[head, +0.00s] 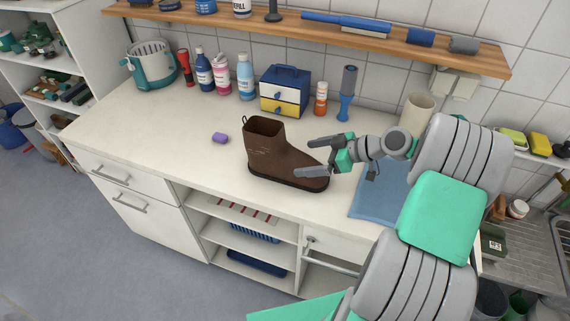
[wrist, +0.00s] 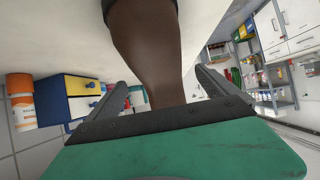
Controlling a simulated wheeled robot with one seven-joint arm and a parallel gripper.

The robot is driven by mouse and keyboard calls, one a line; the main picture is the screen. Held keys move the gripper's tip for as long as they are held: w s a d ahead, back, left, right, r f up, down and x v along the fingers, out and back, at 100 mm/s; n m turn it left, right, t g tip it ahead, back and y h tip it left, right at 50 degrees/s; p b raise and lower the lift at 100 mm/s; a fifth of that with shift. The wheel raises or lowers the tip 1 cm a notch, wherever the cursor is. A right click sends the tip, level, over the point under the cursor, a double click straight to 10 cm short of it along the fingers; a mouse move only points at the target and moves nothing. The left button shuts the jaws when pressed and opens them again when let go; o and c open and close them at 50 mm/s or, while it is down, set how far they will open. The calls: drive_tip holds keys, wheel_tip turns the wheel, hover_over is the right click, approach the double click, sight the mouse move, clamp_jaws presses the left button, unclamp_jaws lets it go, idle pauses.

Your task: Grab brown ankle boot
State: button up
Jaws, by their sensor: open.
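A brown ankle boot (head: 282,158) stands upright on the white countertop (head: 190,190), with its shaft at the left and its toe pointing right. My gripper (head: 305,158) reaches in from the right, at the toe end of the boot. Its fingers are open, and in the head view they overlap the front of the boot. In the wrist view the boot (wrist: 148,50) lies ahead between the two spread fingers (wrist: 160,88). I cannot tell whether either finger touches it.
Behind the boot stand a blue and yellow drawer box (head: 285,92), an orange-labelled bottle (head: 320,98) and a blue flashlight (head: 346,92). A purple cylinder (head: 220,138) lies left of the boot. A blue mat (head: 370,200) lies to the right. The counter's front left is clear.

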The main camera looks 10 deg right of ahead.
sight(297, 157)
drive_tip(key=shift+w+a+f, duration=0.15)
drive_tip(key=p+x, duration=0.1)
drive_tip(key=x, duration=0.1)
drive_tip(key=p+x, duration=0.1)
drive_tip(key=x, duration=0.1)
drive_tip(key=p+x, duration=0.1)
drive_tip(key=x, duration=0.1)
drive_tip(key=shift+w+a, duration=0.2)
drive_tip(key=shift+a, duration=0.15)
drive_tip(key=shift+w+a+f, duration=0.1)
drive_tip(key=shift+w+a, duration=0.05)
drive_tip(key=shift+c, duration=0.5)
drive_tip(key=c, duration=1.9)
